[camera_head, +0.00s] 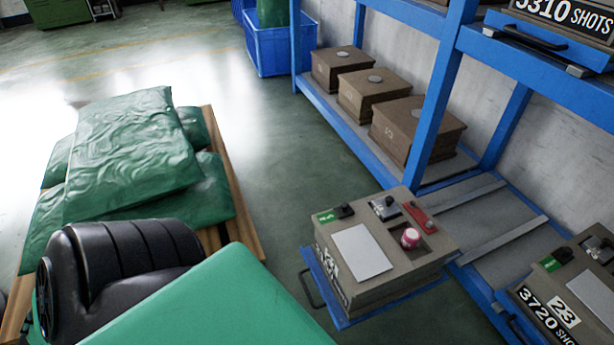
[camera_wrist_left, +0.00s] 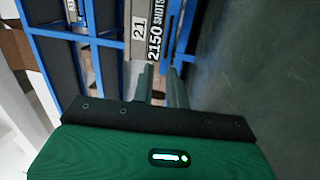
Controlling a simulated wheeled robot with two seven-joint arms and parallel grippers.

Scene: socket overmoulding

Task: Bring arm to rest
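My left arm, with a black ribbed joint and a green link, enters the head view at the lower left. Its gripper is outside that view. In the left wrist view my left gripper (camera_wrist_left: 160,80) shows two grey-green fingers standing apart, with a narrow gap and nothing clearly held between them. Beyond the fingers is the front of a mould box with labels "21" and "2150 SHOTS" (camera_wrist_left: 156,32); the fingers look apart from it, but the distance is hard to judge. My right gripper is in neither view.
A grey-brown mould box (camera_head: 384,284) with a pink-topped part (camera_head: 411,238) sits on a pulled-out blue tray (camera_head: 330,291). A blue rack (camera_head: 438,100) holds brown boxes (camera_head: 375,95). Green sacks (camera_head: 130,150) lie on a wooden pallet (camera_head: 232,165). Floor between sacks and rack is clear.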

